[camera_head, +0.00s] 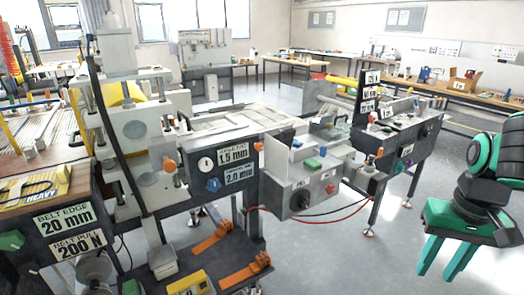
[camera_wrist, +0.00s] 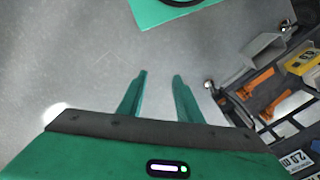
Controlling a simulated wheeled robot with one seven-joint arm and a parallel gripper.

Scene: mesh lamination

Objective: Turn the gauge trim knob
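A blue knob (camera_head: 213,185) sits on the dark front panel (camera_head: 190,197) of the machine, left of centre in the head view. It is beside a label reading 2.0 mm (camera_head: 240,173) and below a small white round dial (camera_head: 206,163); I cannot tell for sure that it is the gauge trim knob. My green gripper (camera_head: 444,272) is at the far right, well apart from the machine, with its fingers pointing down. In the wrist view my gripper (camera_wrist: 159,78) has its two fingers spread, with only grey floor between them. The knob cannot be made out in the wrist view.
A grey control box (camera_head: 300,190) with a dark knob (camera_head: 300,201) juts out right of the panel. Orange tools (camera_head: 245,271) and a yellow box (camera_head: 190,283) lie on a low shelf. Red and black cables hang below the box. Floor between machine and gripper is clear.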

